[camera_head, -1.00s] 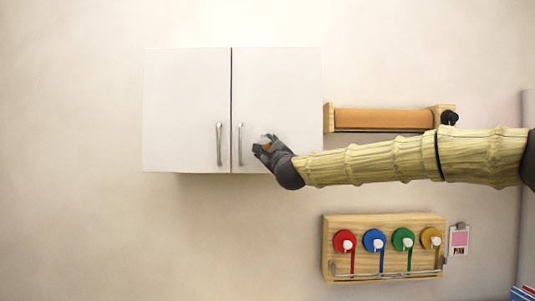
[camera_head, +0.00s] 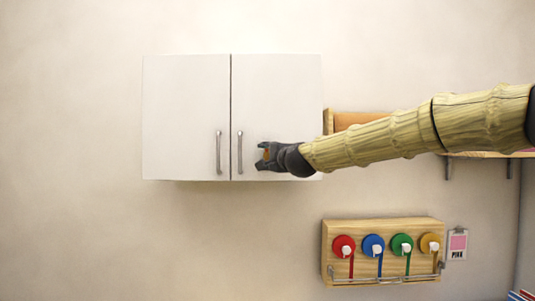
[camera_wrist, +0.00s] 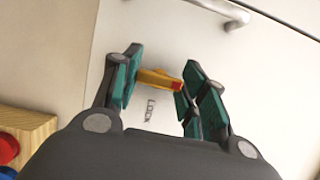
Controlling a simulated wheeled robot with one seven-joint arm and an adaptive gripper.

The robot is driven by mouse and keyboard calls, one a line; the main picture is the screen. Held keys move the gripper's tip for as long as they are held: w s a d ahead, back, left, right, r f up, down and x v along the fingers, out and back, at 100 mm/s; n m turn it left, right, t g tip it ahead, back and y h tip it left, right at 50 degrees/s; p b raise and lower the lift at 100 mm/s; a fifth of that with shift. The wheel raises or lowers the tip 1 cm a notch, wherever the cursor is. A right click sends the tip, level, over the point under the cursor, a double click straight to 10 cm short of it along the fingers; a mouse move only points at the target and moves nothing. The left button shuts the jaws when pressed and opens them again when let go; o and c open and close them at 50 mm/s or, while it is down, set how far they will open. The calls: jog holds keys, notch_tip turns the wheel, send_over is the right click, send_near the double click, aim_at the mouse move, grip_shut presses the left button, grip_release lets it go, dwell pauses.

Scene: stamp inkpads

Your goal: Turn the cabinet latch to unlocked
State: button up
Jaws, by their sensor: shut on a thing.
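The white cabinet (camera_head: 187,110) hangs on the wall with two closed doors. The latch (camera_wrist: 158,79) is a small yellow-orange lever with a red tip on the right door (camera_head: 275,90). In the head view the latch (camera_head: 267,154) is a small orange patch, mostly hidden by my gripper (camera_head: 260,158). My gripper also shows in the wrist view (camera_wrist: 160,85), its teal pads on either side of the latch, shut on it. A printed word, LOCK (camera_wrist: 151,111), is on the door below the latch. The latch's exact angle is hard to tell.
Metal door handles (camera_head: 240,152) stand just left of my gripper. A wooden rack (camera_head: 383,228) with red, blue, green and yellow round pieces is below right, beside a pink card (camera_head: 457,243). A wooden shelf (camera_head: 345,120) is partly behind my arm. The wall left is clear.

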dwell(0.6)
jog(key=o, duration=1)
jog(key=v, duration=1.2)
jog(key=shift+r, duration=0.15)
